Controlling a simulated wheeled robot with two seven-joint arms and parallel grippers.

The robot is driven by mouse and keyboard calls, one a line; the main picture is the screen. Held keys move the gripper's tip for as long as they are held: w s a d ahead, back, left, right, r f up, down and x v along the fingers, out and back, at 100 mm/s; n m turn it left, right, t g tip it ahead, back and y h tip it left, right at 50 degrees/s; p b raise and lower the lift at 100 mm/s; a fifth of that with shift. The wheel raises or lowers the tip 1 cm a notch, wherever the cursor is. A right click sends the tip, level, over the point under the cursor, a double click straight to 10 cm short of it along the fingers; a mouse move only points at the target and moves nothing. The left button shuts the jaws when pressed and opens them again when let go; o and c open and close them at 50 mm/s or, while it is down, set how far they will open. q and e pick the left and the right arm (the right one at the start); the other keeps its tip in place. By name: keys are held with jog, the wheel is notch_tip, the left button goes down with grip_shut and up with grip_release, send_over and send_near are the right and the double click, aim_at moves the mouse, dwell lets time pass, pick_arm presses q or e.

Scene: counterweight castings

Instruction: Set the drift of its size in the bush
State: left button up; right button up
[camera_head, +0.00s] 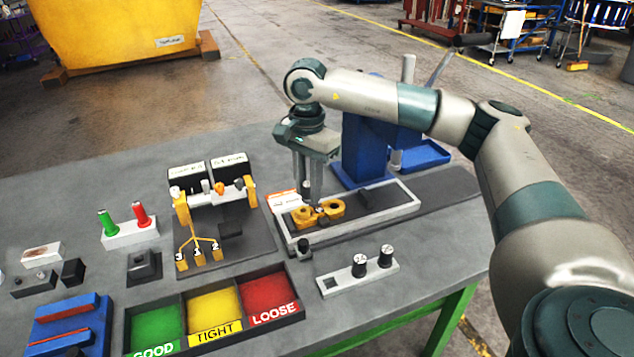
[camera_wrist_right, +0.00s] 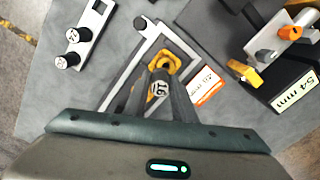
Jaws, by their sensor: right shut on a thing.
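My right gripper (camera_head: 310,197) points down over the yellow casting (camera_head: 330,209), which lies in a light-framed fixture (camera_head: 395,218) on the table. In the right wrist view the gripper (camera_wrist_right: 163,95) is shut on a drift (camera_wrist_right: 159,89), whose round cap reads something like 16. The casting (camera_wrist_right: 168,61) with its round openings is right behind the drift there. The drift's lower end is hidden by its cap and the fingers, so I cannot tell whether it is in the bush. My left gripper is not in view.
GOOD, TIGHT and LOOSE bins (camera_head: 180,298) line the front. A blue press (camera_head: 362,147) stands behind the fixture. A gauge stand (camera_head: 225,225) is to the left.

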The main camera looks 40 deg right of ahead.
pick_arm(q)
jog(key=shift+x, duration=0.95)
pick_arm(e)
jog(key=shift+f, duration=0.6)
jog(key=shift+w+a, duration=0.15)
jog(key=shift+a, duration=0.3)
jog(key=shift+w+a+r, duration=0.1)
jog(key=shift+a, duration=0.1)
jog(key=shift+w+a, duration=0.15)
jog(key=shift+w, duration=0.35)
jog(key=shift+s+d, duration=0.25)
jog(key=shift+s, duration=0.25)
jog(key=shift+w+a, duration=0.1)
jog(key=shift+w, duration=0.15)
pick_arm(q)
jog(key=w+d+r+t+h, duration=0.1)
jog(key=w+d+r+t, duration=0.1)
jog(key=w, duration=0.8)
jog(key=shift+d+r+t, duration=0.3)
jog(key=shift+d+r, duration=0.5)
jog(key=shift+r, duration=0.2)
